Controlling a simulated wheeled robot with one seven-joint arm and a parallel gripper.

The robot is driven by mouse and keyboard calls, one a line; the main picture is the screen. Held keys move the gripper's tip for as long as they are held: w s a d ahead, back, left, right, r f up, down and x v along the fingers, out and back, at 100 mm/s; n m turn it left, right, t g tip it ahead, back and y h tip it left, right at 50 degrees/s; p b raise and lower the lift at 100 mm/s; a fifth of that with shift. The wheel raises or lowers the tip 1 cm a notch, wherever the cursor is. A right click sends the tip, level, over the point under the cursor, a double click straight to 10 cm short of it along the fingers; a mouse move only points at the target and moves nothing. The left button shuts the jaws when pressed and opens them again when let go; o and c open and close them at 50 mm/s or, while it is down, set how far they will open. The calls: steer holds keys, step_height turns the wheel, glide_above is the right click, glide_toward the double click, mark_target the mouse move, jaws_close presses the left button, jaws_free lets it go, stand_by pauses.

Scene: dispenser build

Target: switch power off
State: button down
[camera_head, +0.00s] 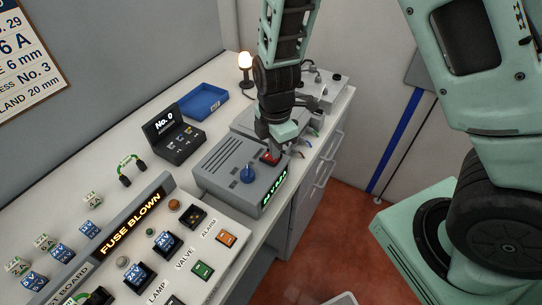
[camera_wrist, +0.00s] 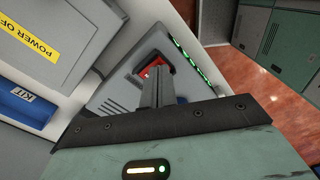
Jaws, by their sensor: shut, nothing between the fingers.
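A grey box (camera_head: 215,170) with a blue knob (camera_head: 249,174) and a lit green display (camera_head: 273,190) stands on the white counter. A red rocker switch (camera_head: 268,158) is on its top near the right corner. The switch also shows in the wrist view (camera_wrist: 153,68), partly hidden behind my fingers. My gripper (camera_head: 277,150) is shut and empty, pointing down with its tips at the switch. I cannot tell whether they touch it. In the wrist view my closed fingers (camera_wrist: 158,82) overlap the switch's lower edge.
A board with a lit "FUSE BLOWN" sign (camera_head: 131,224) and several modules lies at the front left. A black "No. 0" case (camera_head: 172,137), a blue tray (camera_head: 204,102) and a lit bulb (camera_head: 245,65) stand behind. A yellow "POWER OF…" label (camera_wrist: 28,40) shows in the wrist view.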

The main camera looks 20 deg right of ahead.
steer(key=shift+f+b, duration=0.45)
steer(key=shift+f, duration=0.1)
steer(key=shift+r+p, duration=2.85)
steer(key=shift+r, duration=0.7)
steer(key=shift+s+a, duration=0.15)
steer(key=shift+a, duration=0.05)
steer(key=s+a+r+m+b, duration=0.2)
steer(key=s+m, duration=0.1)
steer(key=s, duration=0.3)
steer(key=s+a+r+m+b, duration=0.2)
steer(key=s+m+b, duration=0.1)
steer(key=s, duration=0.4)
steer(key=s+a+r+m+b, duration=0.2)
steer(key=s+m+b, duration=0.1)
steer(key=s+m, duration=0.2)
steer(key=shift+s+r+y, duration=0.3)
steer(key=shift+s+r, duration=0.1)
steer(key=shift+s, duration=0.5)
